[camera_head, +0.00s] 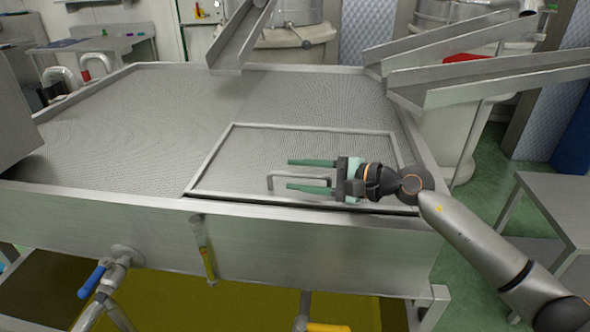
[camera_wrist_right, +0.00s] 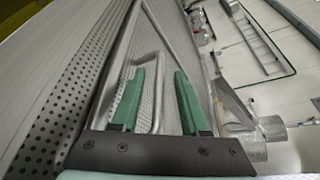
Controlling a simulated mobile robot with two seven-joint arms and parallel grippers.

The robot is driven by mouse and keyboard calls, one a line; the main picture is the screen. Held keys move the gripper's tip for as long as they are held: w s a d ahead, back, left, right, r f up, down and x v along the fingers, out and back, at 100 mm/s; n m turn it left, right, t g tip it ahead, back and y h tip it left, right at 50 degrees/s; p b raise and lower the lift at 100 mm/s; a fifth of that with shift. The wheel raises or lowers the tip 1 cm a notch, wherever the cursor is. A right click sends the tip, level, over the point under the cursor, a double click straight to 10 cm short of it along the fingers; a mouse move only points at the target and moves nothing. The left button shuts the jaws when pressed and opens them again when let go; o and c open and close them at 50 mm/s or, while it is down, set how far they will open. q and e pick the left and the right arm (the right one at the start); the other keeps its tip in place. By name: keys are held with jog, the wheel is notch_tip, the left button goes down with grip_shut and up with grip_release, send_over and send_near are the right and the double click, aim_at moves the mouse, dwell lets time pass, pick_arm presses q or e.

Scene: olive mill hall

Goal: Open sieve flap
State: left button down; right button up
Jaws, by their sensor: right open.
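The sieve flap (camera_head: 240,160) is a framed rectangle of perforated metal at the front right of the large sieve top. It lies about flat, with a dark gap along the right part of its front edge. Its bent-bar handle (camera_head: 285,176) stands near the front edge. My right gripper (camera_head: 288,174) is open, with its green fingers pointing left over the flap, one on each side of the handle in the head view. In the right wrist view the handle (camera_wrist_right: 158,82) shows between and behind the fingers; contact cannot be told. My left gripper is not in view.
The metal sieve tank (camera_head: 130,222) fills the middle, with a blue-handled valve (camera_head: 92,281) on its front. Metal chutes (camera_head: 490,78) reach over its back right edge, and another chute (camera_head: 240,35) over the back. A metal table (camera_head: 560,195) stands at right. The mesh left of the flap is clear.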

jog(key=shift+w+a+f, duration=0.15)
jog(key=shift+w+a, duration=0.15)
jog(key=shift+a, duration=0.25)
grip_shut()
dwell(1.1)
